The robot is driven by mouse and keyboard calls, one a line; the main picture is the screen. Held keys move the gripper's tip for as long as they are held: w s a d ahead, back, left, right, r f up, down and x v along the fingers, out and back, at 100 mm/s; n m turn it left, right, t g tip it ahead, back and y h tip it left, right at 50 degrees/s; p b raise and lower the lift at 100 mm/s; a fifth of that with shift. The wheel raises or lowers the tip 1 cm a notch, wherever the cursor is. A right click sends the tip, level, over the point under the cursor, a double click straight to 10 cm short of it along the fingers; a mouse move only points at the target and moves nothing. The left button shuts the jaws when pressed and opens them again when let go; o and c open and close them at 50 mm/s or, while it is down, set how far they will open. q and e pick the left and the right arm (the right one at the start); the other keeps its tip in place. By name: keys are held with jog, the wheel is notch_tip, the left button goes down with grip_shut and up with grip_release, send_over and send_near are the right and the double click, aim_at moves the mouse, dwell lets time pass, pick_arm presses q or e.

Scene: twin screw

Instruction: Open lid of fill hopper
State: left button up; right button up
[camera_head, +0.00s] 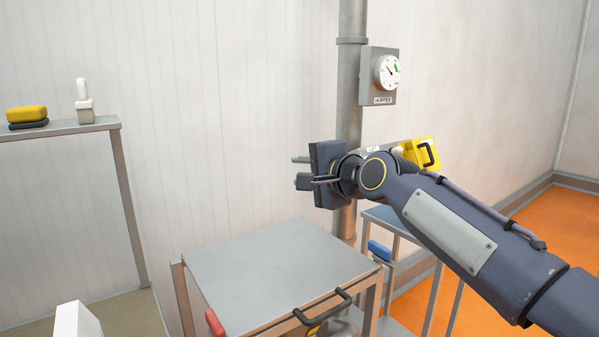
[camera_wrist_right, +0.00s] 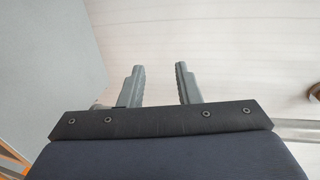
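The hopper lid (camera_head: 270,265) is a flat grey plate lying level on a metal frame at the bottom middle of the head view. A black bar handle (camera_head: 323,306) sits at its front edge. My right gripper (camera_head: 302,172) is above and behind the lid, near the wall and clear of the handle. Its fingers point left in the head view. In the right wrist view its two fingers (camera_wrist_right: 159,85) stand apart with nothing between them. My left gripper is in neither view.
A vertical grey pipe (camera_head: 352,20) carries a gauge marked HOPPER (camera_head: 379,76). A shelf (camera_head: 60,129) at left holds a yellow-black block (camera_head: 27,116) and a bottle-like item (camera_head: 83,101). A red grip (camera_head: 214,322) is beside the lid. A yellow box (camera_head: 422,153) is behind my right arm.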

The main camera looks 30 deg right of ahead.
jog(key=shift+w+f, duration=0.15)
jog(key=shift+w, duration=0.55)
grip_shut()
jog(key=c, duration=0.6)
grip_release()
jog(key=o, duration=0.6)
jog(key=shift+s, duration=0.1)
